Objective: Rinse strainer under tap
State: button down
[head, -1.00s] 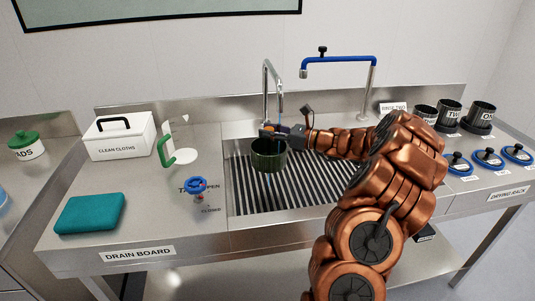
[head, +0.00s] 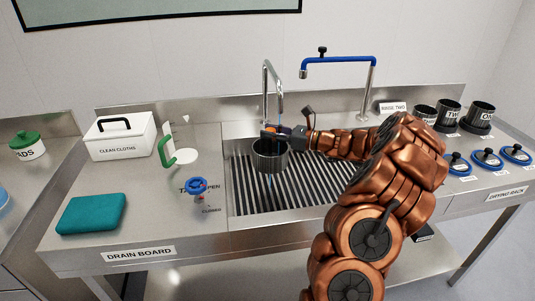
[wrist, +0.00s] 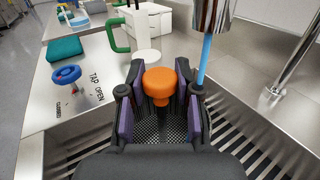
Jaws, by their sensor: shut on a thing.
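The strainer (head: 270,156) is a dark grey mesh basket hanging over the slatted sink (head: 310,200). My gripper (head: 270,132) is shut on its orange knob (wrist: 159,82), with a finger on each side in the wrist view. Mesh shows below the knob. The chrome tap (head: 266,80) stands behind the strainer. A blue water stream (wrist: 205,62) falls from its spout close to the knob, and a thin blue line shows below the basket in the head view. The blue tap handwheel (head: 196,186) is on the drain board, near "TAP OPEN" lettering. The basket's inside is mostly hidden.
A blue second tap (head: 340,60) is at the back right. A green-handled jug (head: 180,148), clean cloths box (head: 119,137) and teal cloth (head: 91,214) are on the left. Dark cups (head: 449,116) and blue-rimmed lids (head: 487,159) stand at the right.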

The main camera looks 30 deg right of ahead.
jog(key=s+a+b, duration=0.2)
jog(key=s+a, duration=0.2)
jog(key=a, duration=0.2)
jog(key=shift+s+a, duration=0.25)
jog(key=shift+s, duration=0.1)
dwell(0.7)
dwell(0.9)
jog(key=shift+r, duration=0.1)
jog(key=s+a+r+p, duration=0.1)
jog(key=s+a+r, duration=0.2)
jog(key=a+r, duration=0.1)
jog(key=shift+p, duration=0.4)
dwell(0.4)
jog(key=shift+w, duration=0.1)
dwell(0.5)
